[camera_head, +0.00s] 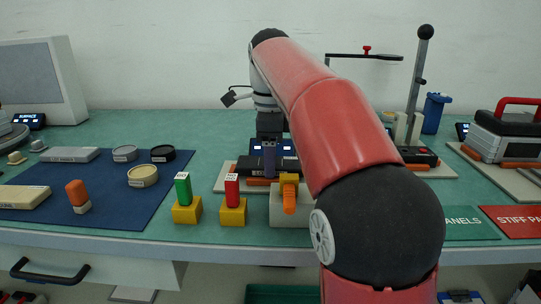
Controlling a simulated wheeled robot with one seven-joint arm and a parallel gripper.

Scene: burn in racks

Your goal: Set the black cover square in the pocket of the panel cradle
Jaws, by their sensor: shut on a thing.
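The black cover (250,165) shows as a dark, low bar at the fingertips of my gripper (269,170). My gripper points straight down and is shut on it. The panel cradle (222,182) is a pale base with orange strips, below and around the cover, and is partly hidden by my arm. The cover is at the cradle; I cannot tell whether it lies in the pocket or is held just above it, nor whether it sits square. The pocket itself is hidden.
Yellow blocks holding a green (183,187) and a red (232,189) stick stand front left of the cradle. A grey block with an orange clip (289,193) stands in front. A lever post (415,85) rises at the right. A blue mat (110,205) with small parts lies left.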

